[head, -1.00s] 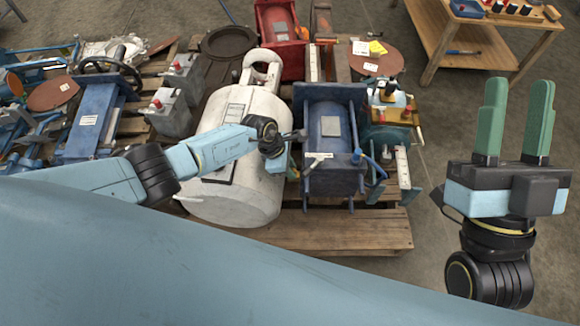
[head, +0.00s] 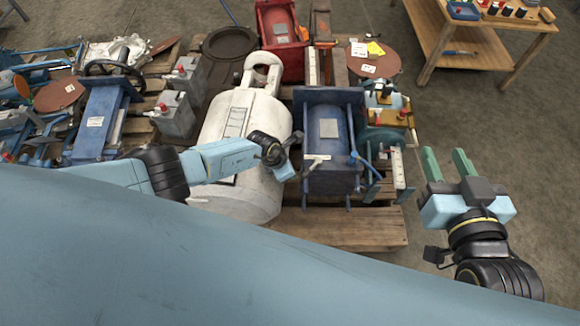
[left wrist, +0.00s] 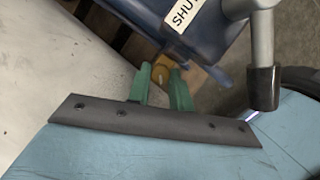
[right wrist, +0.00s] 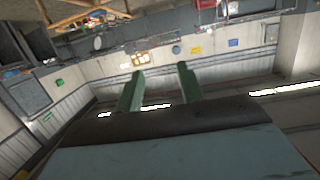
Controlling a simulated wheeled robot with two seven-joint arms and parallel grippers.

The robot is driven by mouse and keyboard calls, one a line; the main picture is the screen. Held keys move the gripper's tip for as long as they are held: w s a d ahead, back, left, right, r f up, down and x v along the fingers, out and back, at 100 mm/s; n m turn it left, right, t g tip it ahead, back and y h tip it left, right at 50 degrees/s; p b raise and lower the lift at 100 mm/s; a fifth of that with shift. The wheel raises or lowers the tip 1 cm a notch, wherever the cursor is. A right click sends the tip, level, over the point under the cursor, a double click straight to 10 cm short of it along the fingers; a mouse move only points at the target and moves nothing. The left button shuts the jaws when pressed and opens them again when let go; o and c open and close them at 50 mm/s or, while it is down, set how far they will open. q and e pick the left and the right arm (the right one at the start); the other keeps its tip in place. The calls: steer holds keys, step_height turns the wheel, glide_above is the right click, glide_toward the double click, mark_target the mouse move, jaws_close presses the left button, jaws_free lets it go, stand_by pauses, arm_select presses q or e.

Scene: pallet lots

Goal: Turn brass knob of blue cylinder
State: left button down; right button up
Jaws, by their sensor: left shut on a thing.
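The blue cylinder (head: 328,160) lies in a blue frame on the pallet, with a pale plate on its top. In the left wrist view its blue body carries a label reading "SHU…" (left wrist: 183,14), partly cut off. The small brass knob (left wrist: 161,73) shows between the green fingertips of my left gripper (left wrist: 162,90), which is shut on it. In the head view the left gripper is largely hidden behind its own wrist, low at the cylinder's left side. My right gripper (head: 450,167) is open and empty, right of the pallet; its fingers stand apart in the right wrist view (right wrist: 160,85).
A white tank (head: 240,150) stands close on the left, under my left forearm. A grey lever with a black grip (left wrist: 263,85) hangs near the left gripper. A brass-topped unit (head: 390,118) stands right of the cylinder. Bare floor lies right of the pallet, below a wooden table (head: 470,60).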

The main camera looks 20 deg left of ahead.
steer(key=shift+s+d+f+g, duration=0.2)
steer(key=shift+f+g, duration=0.3)
steer(key=shift+f, duration=0.15)
arm_select(q)
steer(key=c, duration=1.3)
jaws_free()
steer(key=shift+o, duration=0.2)
